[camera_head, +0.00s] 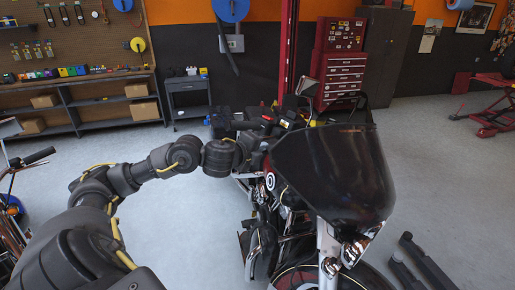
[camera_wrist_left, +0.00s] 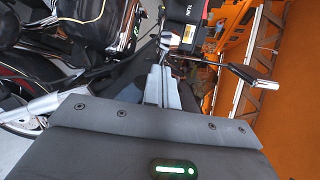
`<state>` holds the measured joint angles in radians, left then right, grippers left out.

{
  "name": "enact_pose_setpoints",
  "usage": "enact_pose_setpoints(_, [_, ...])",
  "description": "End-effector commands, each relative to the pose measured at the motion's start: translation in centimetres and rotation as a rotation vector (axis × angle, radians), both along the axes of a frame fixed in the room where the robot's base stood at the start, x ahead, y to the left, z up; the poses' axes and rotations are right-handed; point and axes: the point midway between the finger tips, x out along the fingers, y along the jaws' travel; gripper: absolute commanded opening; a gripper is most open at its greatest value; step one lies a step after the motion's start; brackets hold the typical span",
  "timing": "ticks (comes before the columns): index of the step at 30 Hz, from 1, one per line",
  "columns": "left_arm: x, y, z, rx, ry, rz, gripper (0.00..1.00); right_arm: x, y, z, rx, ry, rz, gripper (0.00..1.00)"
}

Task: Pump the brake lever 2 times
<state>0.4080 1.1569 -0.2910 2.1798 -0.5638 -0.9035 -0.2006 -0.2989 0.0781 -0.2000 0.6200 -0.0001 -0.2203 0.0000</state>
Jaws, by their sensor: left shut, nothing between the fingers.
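The motorcycle (camera_head: 330,180) with its dark windshield stands in the middle of the head view. My left arm reaches from the lower left to its handlebar (camera_head: 267,119). My left gripper (camera_wrist_left: 160,88) shows in the left wrist view, with its fingers together and nothing between them. In that view, a thin dark rod with a bright metal end (camera_wrist_left: 248,74) extends to the right, apart from the fingertips. I cannot tell whether it is the brake lever. In the head view, the left fingertips and the lever are not clearly distinguishable beside the handlebar. My right gripper is not in view.
A second handlebar (camera_head: 38,156) stands at the left edge. A grey cart (camera_head: 188,84), shelves and a red tool chest (camera_head: 341,80) stand behind. Dark bars (camera_head: 427,262) show at the lower right.

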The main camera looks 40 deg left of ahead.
Motion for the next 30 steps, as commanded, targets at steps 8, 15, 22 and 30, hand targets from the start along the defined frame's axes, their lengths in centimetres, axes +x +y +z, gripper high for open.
enact_pose_setpoints(8, [0.3,1.7,0.2,-0.001,0.001,0.001,0.0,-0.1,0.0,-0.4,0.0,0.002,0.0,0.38])
enact_pose_setpoints(15, [0.3,1.7,0.2,-0.001,0.0,-0.001,0.0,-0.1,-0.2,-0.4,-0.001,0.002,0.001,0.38])
enact_pose_setpoints(22, [0.4,2.4,0.1,-0.013,0.005,-0.033,0.0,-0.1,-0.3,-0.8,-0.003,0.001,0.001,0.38])
enact_pose_setpoints(30, [0.5,4.5,0.2,-0.063,0.028,-0.174,0.0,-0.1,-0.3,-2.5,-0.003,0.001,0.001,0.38])
